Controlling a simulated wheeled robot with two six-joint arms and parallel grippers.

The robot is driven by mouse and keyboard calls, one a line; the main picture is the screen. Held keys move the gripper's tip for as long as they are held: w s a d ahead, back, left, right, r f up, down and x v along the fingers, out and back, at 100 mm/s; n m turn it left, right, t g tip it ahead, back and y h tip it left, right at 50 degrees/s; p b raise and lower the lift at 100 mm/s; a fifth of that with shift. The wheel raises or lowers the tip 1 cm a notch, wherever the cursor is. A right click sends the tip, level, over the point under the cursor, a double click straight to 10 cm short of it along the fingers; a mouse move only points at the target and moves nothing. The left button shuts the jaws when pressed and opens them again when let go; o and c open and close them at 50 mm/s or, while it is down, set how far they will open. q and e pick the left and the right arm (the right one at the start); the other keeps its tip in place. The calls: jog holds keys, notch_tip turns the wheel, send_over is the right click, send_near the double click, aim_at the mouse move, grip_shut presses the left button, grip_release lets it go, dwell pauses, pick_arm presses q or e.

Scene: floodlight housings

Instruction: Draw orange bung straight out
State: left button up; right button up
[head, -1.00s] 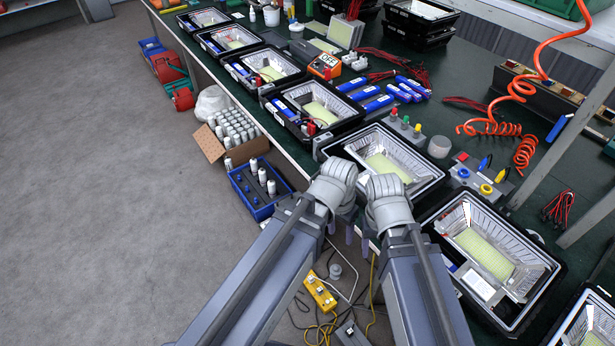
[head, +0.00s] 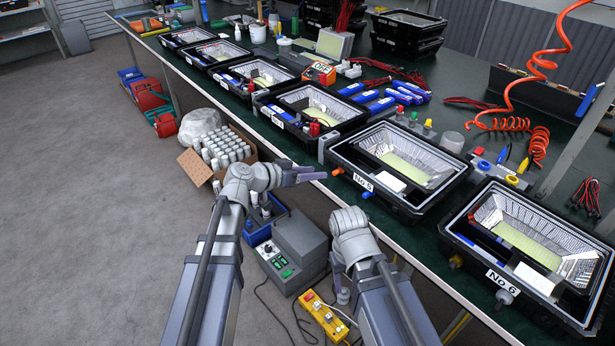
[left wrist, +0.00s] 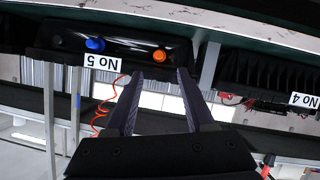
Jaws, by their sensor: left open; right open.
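The orange bung (head: 338,171) sits in the near side wall of the floodlight housing marked No 5 (head: 384,206), left of its label. In the left wrist view the orange bung (left wrist: 160,55) shows just beyond the fingertips, in line with the gap between them. My left gripper (head: 318,175) is open and points at the bung; whether it touches cannot be told. A blue bung (left wrist: 95,44) sits in the same wall on the other side of the label (left wrist: 102,62). My right gripper (head: 343,290) hangs low in front of the bench, pointing down, empty as far as shows.
Housing No 6 (head: 520,262) stands to the right, and more housings line the bench to the left. A grey box (head: 292,245) and a yellow socket strip (head: 325,318) are below the bench edge. A carton of white bottles (head: 198,166) stands at left.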

aim_at(333, 174)
pick_arm(q)
jog(key=b+x, duration=0.2)
jog(key=x, duration=0.4)
jog(key=shift+w+d+f, duration=0.2)
jog(key=shift+d+f, duration=0.05)
jog(key=shift+w+d+f+b, duration=0.1)
jog(key=shift+w+d+b, duration=0.15)
jog(key=shift+d+b, duration=0.15)
jog(key=shift+c, duration=0.2)
grip_shut()
jog(key=shift+s+a, duration=0.15)
jog(key=shift+s+a, duration=0.6)
jog(key=shift+s+a, duration=0.5)
jog(key=shift+s+a, duration=0.25)
